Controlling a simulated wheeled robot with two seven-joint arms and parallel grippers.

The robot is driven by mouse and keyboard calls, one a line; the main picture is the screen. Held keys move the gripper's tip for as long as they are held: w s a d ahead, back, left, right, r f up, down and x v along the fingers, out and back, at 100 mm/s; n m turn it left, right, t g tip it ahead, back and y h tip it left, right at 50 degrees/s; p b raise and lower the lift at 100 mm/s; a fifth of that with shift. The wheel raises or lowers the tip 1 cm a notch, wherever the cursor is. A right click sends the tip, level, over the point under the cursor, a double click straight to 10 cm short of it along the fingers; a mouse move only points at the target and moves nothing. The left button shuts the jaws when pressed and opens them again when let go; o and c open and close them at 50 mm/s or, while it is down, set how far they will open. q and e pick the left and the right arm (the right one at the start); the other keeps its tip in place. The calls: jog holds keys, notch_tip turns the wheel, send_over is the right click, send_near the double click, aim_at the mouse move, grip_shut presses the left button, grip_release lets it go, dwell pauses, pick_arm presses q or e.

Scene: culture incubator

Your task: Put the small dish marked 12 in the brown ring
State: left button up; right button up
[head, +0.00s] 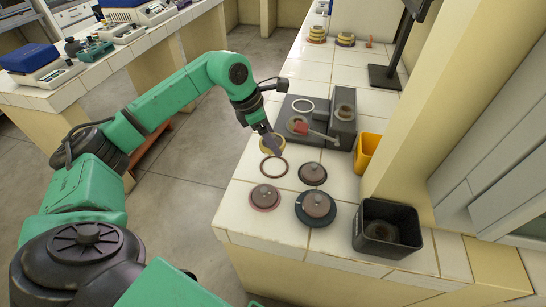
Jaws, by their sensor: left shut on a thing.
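My left gripper (271,147) is shut at the yellowish round piece behind the brown ring, on what looks like a small dish. The brown ring (263,172) lies flat and empty on the white tiled bench, just in front of the gripper. Several reddish-brown lidded dishes stand nearby: one in a reddish ring (265,195), one in a dark ring (313,173) and one in a larger blue-grey ring (317,204). Their marks are too small to read. My right gripper is not in view.
A yellow bin (367,152) and a black square container (387,229) stand at the right. Stacked rings (317,34) are at the far end. Bare tiles lie along the front.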

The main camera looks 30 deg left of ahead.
aim_at(261, 142)
pick_arm(q)
jog(key=f, duration=0.2)
jog(key=f+p, duration=0.1)
jog(key=f, duration=0.5)
jog(key=shift+w+f, duration=0.15)
jog(key=shift+w, duration=0.1)
jog(key=shift+f, duration=0.2)
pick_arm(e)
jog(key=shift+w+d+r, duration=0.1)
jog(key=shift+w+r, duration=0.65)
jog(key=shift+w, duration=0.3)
pick_arm(q)
jog(key=o, duration=1.2)
jog(key=shift+w+f, duration=0.1)
jog(key=shift+f, duration=0.05)
jog(key=shift+r, duration=0.25)
jog(key=b+v, duration=0.2)
jog(key=v, duration=0.9)
jog(key=shift+b, duration=0.4)
jog(key=shift+r, duration=0.4)
jog(key=shift+a, duration=0.1)
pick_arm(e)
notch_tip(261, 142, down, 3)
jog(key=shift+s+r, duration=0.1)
pick_arm(q)
jog(key=shift+f, duration=0.1)
